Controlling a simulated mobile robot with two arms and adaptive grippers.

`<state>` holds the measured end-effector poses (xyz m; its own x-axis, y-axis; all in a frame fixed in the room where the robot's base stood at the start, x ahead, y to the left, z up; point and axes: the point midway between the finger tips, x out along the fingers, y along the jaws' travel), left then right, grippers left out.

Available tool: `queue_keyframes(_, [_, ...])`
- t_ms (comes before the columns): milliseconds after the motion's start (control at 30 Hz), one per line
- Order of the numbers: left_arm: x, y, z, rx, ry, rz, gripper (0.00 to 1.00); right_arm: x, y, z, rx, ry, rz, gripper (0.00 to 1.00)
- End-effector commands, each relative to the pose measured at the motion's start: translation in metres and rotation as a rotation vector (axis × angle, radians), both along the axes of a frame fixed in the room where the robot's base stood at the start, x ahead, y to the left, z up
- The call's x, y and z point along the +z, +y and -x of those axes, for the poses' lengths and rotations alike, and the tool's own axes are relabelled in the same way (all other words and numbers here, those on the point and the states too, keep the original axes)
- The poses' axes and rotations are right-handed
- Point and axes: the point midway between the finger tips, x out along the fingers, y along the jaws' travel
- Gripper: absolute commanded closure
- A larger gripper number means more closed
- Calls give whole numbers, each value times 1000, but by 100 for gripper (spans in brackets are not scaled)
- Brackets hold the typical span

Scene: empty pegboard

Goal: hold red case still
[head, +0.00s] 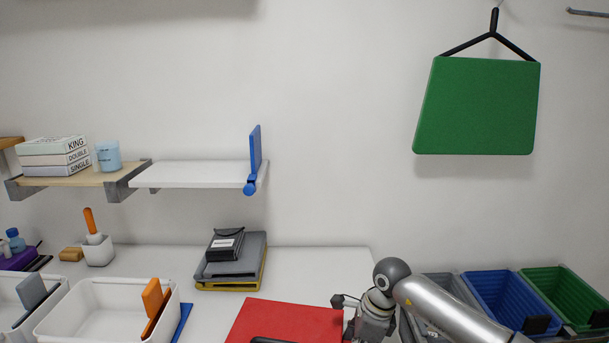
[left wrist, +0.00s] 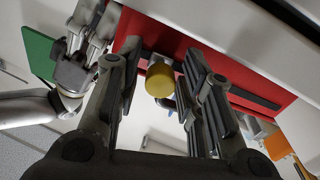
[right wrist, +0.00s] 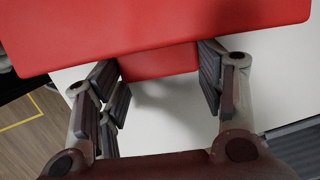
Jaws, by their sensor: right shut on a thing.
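The red case (head: 290,320) lies on the white table at the bottom of the head view, with a dark bar at its near edge. My right gripper (head: 345,305) is at its right side. In the right wrist view my right gripper (right wrist: 158,62) is shut on a red part below the broad red case (right wrist: 150,25). In the left wrist view my left gripper (left wrist: 162,62) is open, its fingers on either side of a yellow round knob (left wrist: 160,80) in front of the red case (left wrist: 190,45). The left gripper is out of the head view.
A grey and yellow case stack (head: 232,268) lies behind the red case. White bins (head: 95,300) stand left, blue (head: 500,295) and green (head: 560,290) bins right. A shelf (head: 200,173) is at upper left.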

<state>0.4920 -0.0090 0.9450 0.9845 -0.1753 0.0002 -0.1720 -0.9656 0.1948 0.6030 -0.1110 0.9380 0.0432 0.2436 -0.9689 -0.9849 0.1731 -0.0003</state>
Motion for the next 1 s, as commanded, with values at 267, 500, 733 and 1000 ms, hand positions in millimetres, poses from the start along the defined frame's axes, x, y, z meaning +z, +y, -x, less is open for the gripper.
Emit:
queue_keyframes(267, [-1, 0, 0, 1, 1, 0, 29, -1, 0, 0, 0, 1, 0, 53])
queue_keyframes(500, [-1, 0, 0, 1, 1, -1, 29, -1, 0, 0, 0, 1, 0, 53])
queue_keyframes(733, [-2, 3, 17, -1, 4, -3, 29, -1, 0, 0, 0, 1, 0, 53])
queue_keyframes(1000, [-2, 13, 74, -2, 4, -4, 29, -1, 0, 0, 0, 1, 0, 53])
